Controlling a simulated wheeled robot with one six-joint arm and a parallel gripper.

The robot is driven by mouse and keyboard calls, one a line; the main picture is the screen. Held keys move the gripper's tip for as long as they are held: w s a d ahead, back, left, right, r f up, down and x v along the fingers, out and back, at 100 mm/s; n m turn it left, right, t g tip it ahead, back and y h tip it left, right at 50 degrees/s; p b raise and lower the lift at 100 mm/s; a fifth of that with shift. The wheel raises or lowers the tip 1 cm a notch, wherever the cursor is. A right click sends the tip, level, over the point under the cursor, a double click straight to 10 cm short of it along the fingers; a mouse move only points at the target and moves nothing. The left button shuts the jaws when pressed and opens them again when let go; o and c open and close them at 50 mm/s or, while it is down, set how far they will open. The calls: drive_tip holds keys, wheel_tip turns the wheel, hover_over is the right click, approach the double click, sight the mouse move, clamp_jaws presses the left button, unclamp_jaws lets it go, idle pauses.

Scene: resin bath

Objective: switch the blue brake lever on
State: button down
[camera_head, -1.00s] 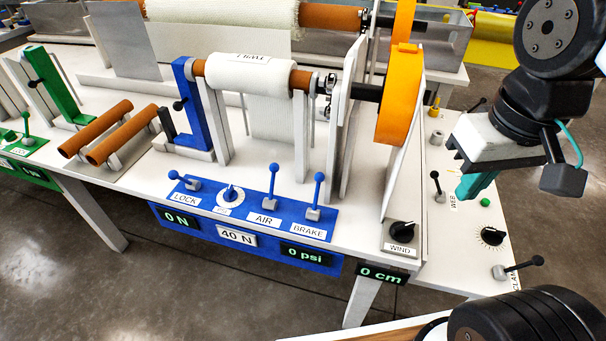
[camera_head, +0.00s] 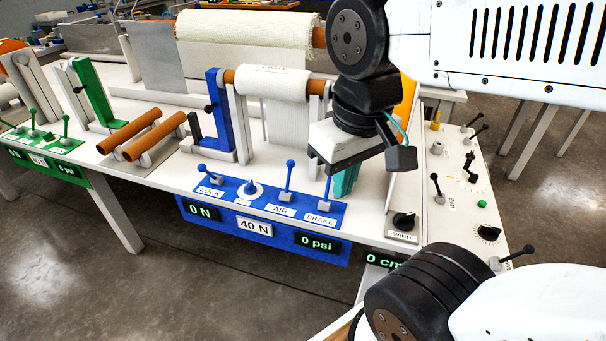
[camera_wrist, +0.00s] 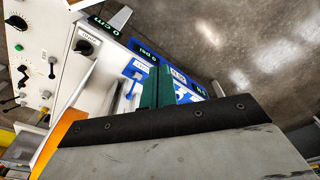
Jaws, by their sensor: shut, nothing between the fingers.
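The blue brake lever (camera_head: 326,191) rises from a grey base on the blue panel (camera_head: 262,207), at the panel's right end behind the BRAKE label. Its upper end is hidden behind my gripper in the head view. In the wrist view a blue lever (camera_wrist: 130,89) shows just left of the fingers, by a white label. My gripper (camera_head: 345,184) has teal fingers, shut and empty, pointing down just right of the brake lever. The fingers (camera_wrist: 156,88) also show in the wrist view. I cannot tell whether they touch the lever.
The blue air lever (camera_head: 288,179), a dial (camera_head: 251,188) and the lock lever (camera_head: 206,174) stand left of the brake. A black WIND knob (camera_head: 404,221) is to the right. White roll supports and a fabric roll (camera_head: 272,82) stand behind.

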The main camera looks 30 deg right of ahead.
drive_tip(key=w+d+f+g+h, duration=0.2)
drive_tip(key=w+d+f+h, duration=0.1)
drive_tip(key=w, duration=0.5)
drive_tip(key=w+d+f+g+h, duration=0.3)
drive_tip(key=w+d, duration=0.1)
drive_tip(key=w, duration=0.4)
drive_tip(key=n+t+h, duration=0.1)
drive_tip(key=n+h, duration=0.2)
drive_tip(key=h, duration=0.3)
approach(328, 187)
drive_tip(key=w+r, duration=0.3)
drive_tip(key=w, duration=0.2)
drive_tip(key=shift+s+d+f, duration=0.15)
drive_tip(key=shift+s+d, duration=0.1)
drive_tip(key=x, duration=1)
